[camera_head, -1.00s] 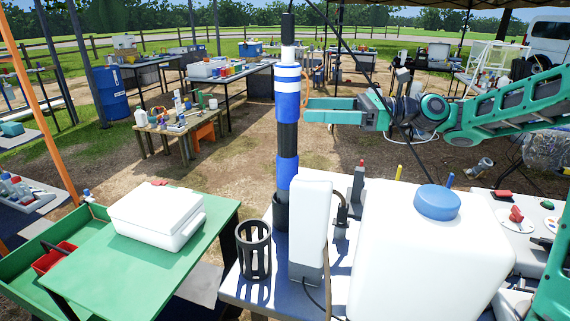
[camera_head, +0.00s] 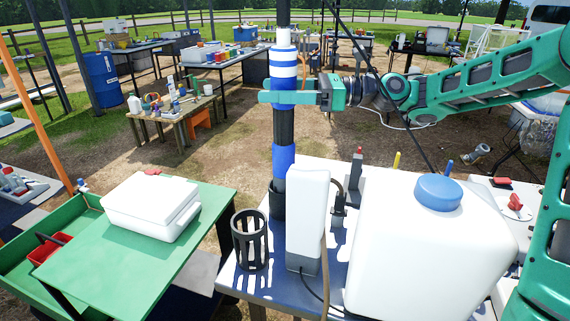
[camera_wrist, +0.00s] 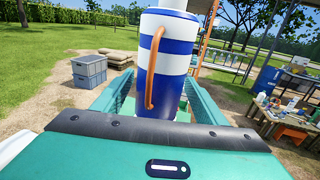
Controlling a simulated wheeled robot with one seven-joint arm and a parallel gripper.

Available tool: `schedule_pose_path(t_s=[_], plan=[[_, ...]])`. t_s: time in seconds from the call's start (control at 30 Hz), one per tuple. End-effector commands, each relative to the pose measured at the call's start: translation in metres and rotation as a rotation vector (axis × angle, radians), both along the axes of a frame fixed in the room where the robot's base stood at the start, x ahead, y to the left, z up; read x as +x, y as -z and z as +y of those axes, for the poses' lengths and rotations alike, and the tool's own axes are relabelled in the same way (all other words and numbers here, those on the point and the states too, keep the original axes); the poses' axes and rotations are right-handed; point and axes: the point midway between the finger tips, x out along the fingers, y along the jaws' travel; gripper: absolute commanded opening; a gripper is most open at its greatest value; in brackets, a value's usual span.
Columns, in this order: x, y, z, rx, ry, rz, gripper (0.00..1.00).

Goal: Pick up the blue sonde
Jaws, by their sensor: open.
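The blue sonde (camera_head: 285,68) is a tall upright cylinder with blue and white bands and dark sections. Its foot stands in a dark holder (camera_head: 277,200) at the table's left part. My gripper (camera_head: 285,97) is level with the lower blue band, its fingers on either side of the sonde. In the wrist view the sonde (camera_wrist: 176,40) stands between the two open teal fingers, with an orange handle (camera_wrist: 153,68) on the side facing the camera. Whether the fingers touch it is hard to tell.
A white upright box (camera_head: 307,215) and a large white tank with a blue cap (camera_head: 438,192) stand right of the sonde. An empty dark slotted cage (camera_head: 249,240) is at left. A green table (camera_head: 130,260) holds a white case (camera_head: 151,207).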

Motion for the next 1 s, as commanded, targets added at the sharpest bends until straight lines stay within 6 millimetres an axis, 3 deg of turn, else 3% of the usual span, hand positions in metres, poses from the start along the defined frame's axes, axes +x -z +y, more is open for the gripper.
schedule_pose_path(t_s=[0.13,0.37,0.67,1.0], plan=[[0.001,0.000,0.019,-0.001,-0.002,-0.001,0.66],[0.002,0.000,0.022,0.000,0.000,-0.001,0.66],[0.002,0.000,0.022,0.000,0.000,0.000,0.00],[0.002,-0.003,0.022,0.002,0.000,-0.003,0.00]])
